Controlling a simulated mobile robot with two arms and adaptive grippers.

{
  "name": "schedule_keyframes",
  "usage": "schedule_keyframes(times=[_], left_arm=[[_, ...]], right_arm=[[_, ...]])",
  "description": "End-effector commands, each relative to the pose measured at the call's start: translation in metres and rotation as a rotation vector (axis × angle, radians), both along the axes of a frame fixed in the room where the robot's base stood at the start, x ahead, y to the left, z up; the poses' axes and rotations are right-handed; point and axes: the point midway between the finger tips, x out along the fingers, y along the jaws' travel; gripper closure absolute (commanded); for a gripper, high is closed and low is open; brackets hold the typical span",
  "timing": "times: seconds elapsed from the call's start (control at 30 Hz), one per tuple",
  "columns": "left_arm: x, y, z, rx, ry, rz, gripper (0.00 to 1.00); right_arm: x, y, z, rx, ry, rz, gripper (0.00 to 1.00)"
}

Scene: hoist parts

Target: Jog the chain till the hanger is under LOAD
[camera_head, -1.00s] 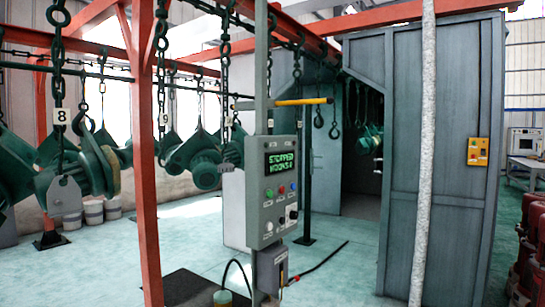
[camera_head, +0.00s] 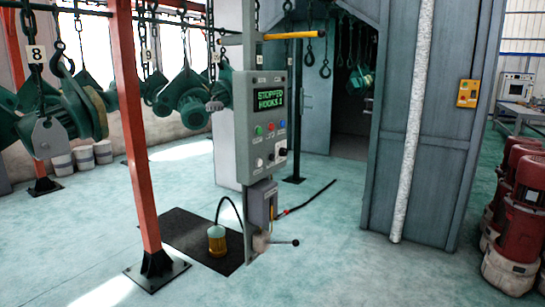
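A grey control box (camera_head: 243,140) stands on a post in the middle. Its screen (camera_head: 271,97) reads STOPPED with a HOOKS line below; the digit is hard to read. Coloured buttons (camera_head: 270,129) and knobs (camera_head: 283,152) sit under the screen. Chains with hooks carry green machine parts (camera_head: 60,115) at the left; one hanger there bears a white tag with 8 (camera_head: 37,53). Another green part (camera_head: 195,105) hangs just left of the box. Empty hooks (camera_head: 324,70) hang by the booth opening. I see no LOAD marking. Neither gripper is in view.
A red post (camera_head: 132,130) stands left of the box, a dark mat (camera_head: 190,232) behind it. A grey booth (camera_head: 430,130) and a pale vertical pole (camera_head: 410,150) are to the right. Red machines (camera_head: 515,220) line the right edge. The front floor is clear.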

Motion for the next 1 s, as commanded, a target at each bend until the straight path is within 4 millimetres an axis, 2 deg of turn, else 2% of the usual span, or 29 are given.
schedule_keyframes(times=[0.37, 0.57, 1.0], left_arm=[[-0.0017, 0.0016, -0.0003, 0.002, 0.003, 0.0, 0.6], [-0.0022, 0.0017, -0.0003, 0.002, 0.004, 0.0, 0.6], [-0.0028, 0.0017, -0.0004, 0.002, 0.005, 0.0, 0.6]], right_arm=[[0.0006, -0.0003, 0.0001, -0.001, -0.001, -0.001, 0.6], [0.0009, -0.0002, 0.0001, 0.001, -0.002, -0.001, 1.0], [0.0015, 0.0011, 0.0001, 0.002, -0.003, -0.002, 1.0]])
